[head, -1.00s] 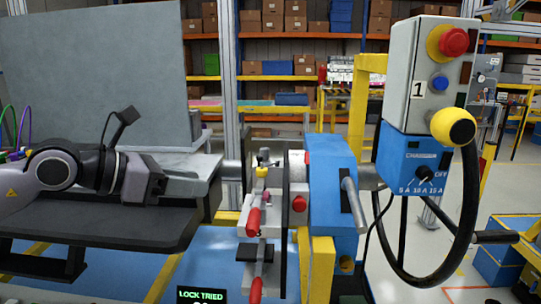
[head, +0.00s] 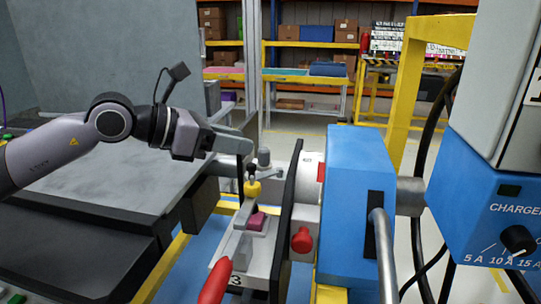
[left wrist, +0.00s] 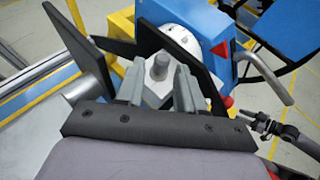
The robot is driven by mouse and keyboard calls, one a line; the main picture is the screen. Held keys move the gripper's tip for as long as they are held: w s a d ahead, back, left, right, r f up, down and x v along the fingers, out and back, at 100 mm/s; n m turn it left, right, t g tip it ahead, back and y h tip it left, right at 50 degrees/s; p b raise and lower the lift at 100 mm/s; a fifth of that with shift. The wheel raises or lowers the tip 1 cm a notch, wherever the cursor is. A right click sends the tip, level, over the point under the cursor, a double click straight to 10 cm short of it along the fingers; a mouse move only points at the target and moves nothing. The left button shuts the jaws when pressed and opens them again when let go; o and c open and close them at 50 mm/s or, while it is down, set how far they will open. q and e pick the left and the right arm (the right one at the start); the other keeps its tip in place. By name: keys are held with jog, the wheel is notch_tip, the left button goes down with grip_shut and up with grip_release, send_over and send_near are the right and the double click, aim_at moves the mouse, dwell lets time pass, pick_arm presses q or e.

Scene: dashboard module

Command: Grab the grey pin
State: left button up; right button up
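The grey pin (head: 263,157) stands upright at the back of the clamp fixture, behind a yellow-tipped part (head: 252,187). In the left wrist view the pin (left wrist: 160,66) shows its hexagon-like top, centred between and just beyond my fingertips. My left gripper (head: 247,146) reaches in from the left, with its fingers close to the pin's left side. In the left wrist view the left gripper (left wrist: 157,82) has its two grey fingers apart, with nothing held between them.
Black upright plates (head: 287,215) flank the fixture. A red-handled clamp (head: 216,280) is in front. The blue machine (head: 352,210) with a metal bar handle (head: 382,250) and the charger box (head: 490,195) stand to the right. A grey table (head: 90,170) lies under my left arm.

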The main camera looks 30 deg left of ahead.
aim_at(260, 149)
pick_arm(q)
jog(key=shift+p+x, duration=0.95)
jog(key=shift+x, duration=2.35)
jog(key=shift+s+d+f, duration=0.15)
jog(key=shift+s, duration=0.1)
grip_shut()
